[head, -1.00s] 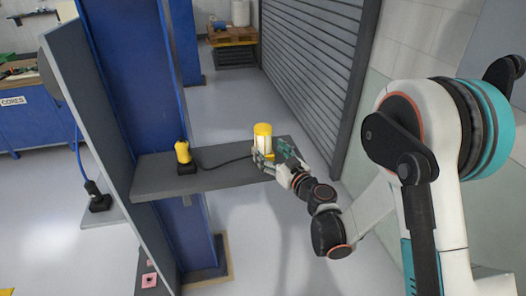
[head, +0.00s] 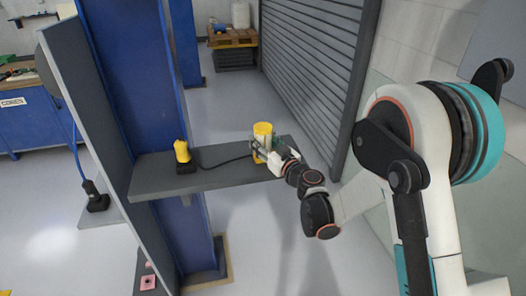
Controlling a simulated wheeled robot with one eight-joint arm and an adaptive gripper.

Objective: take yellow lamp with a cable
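The yellow lamp (head: 262,129) stands upright near the right end of a grey shelf (head: 222,177). Its yellow top shows, and its lower body is mostly hidden by my gripper. A dark cable (head: 225,162) runs left from it along the shelf to a smaller yellow piece with a black base (head: 182,153). My gripper (head: 261,148) reaches in from the right, with its fingers at the sides of the lamp's body. The fingers are small and overlap the lamp, so I cannot tell whether they press on it.
A blue column (head: 128,75) and a tall grey panel (head: 90,100) stand left of the shelf. A grey roller shutter (head: 310,65) runs behind on the right. The floor between column and shutter is clear.

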